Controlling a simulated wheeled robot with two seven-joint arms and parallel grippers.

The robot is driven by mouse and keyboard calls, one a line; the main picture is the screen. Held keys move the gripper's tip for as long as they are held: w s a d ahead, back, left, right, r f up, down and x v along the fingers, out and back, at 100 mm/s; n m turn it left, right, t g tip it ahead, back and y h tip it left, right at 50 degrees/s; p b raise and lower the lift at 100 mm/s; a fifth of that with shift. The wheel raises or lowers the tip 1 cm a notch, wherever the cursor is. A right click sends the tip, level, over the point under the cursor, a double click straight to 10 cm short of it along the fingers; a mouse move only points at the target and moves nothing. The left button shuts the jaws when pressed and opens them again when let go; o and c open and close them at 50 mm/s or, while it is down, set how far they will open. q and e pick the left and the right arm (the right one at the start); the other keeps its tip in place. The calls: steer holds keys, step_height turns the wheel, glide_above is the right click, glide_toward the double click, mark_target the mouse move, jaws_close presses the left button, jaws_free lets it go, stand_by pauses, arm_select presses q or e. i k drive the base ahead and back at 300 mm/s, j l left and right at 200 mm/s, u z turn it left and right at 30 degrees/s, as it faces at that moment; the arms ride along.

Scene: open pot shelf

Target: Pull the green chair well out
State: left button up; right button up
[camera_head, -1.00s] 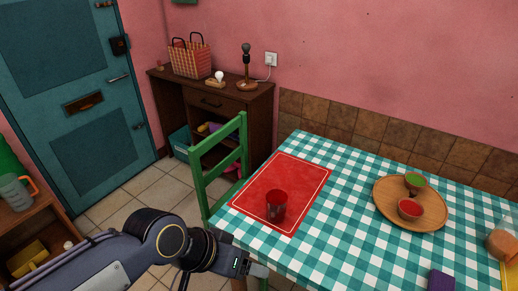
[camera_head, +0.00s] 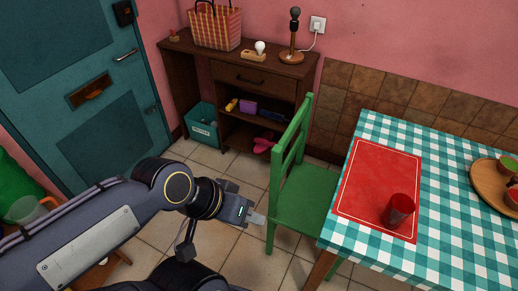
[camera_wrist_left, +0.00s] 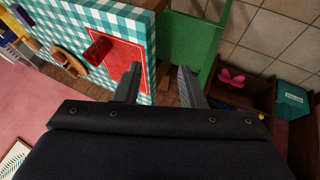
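The green chair (camera_head: 306,196) stands at the left side of the checked table (camera_head: 370,262), its slatted back toward the door side and its seat showing. My left gripper (camera_head: 258,218) is just left of the chair in the head view, near seat height. In the left wrist view my left gripper (camera_wrist_left: 160,72) has its two fingers apart with nothing seen between them. The green chair (camera_wrist_left: 192,32) shows beyond the fingertips there. I cannot tell whether a finger touches it. My right gripper is in neither view.
A red mat (camera_head: 372,185) and red cup (camera_head: 398,210) are on the table. A brown desk (camera_head: 240,80) with a basket (camera_head: 215,25) and lamp (camera_head: 292,40) stands behind. A teal bin (camera_head: 202,125) sits by the desk. Tiled floor (camera_head: 240,170) is open left of the chair.

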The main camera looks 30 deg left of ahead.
mark_target(302, 206)
steer(key=j, duration=0.55)
steer(key=k+j+z, duration=0.15)
steer(key=j, duration=1)
steer(key=k+j+z, duration=0.1)
steer(key=j, duration=0.45)
steer(key=i+u, duration=0.45)
steer(key=i+l+u, duration=0.2)
steer(key=u, duration=0.3)
steer(key=i, duration=0.1)
